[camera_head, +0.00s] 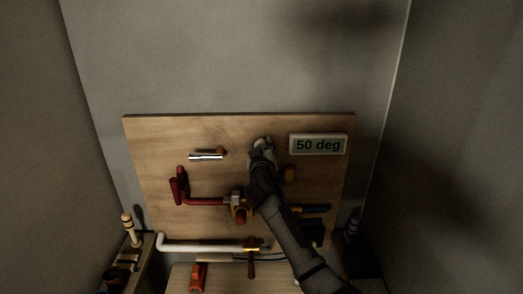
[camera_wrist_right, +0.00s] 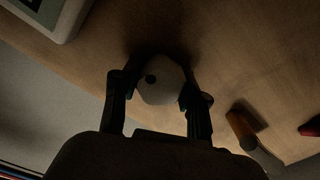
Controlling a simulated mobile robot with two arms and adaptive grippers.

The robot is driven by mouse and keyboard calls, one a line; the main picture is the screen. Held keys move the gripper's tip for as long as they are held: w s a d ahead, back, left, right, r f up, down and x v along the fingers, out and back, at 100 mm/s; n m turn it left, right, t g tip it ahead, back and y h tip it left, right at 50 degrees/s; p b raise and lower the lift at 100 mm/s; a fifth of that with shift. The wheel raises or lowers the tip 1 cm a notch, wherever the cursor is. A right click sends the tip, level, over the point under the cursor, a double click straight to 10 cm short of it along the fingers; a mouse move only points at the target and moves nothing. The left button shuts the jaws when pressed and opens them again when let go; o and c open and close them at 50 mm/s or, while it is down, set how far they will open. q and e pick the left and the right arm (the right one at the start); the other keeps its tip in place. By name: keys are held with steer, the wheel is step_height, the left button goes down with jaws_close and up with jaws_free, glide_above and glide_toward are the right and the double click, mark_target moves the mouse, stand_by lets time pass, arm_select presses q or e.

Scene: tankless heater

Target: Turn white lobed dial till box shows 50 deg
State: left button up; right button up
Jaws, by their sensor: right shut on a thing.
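The white lobed dial (camera_wrist_right: 162,82) sits on the wooden board, between the two fingers of my right gripper (camera_wrist_right: 158,95) in the right wrist view. A dark round spot shows on its face. In the head view my right gripper (camera_head: 262,150) is at the upper middle of the board and hides most of the dial. The gripper is shut on the dial. The display box (camera_head: 318,145) at the board's upper right reads "50 deg". Its corner also shows in the right wrist view (camera_wrist_right: 48,12). My left gripper is not in view.
The board (camera_head: 150,135) also carries a silver lever (camera_head: 206,156), a red pipe (camera_head: 205,201) with a valve, and a white pipe (camera_head: 200,246) along its lower edge. Side shelves hold a pale turned peg (camera_head: 128,228) and other small things. Grey walls close both sides.

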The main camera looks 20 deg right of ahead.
steer(key=o, duration=1.1)
steer(key=shift+o, duration=0.2)
steer(key=shift+s, duration=0.1)
steer(key=v, duration=1.2)
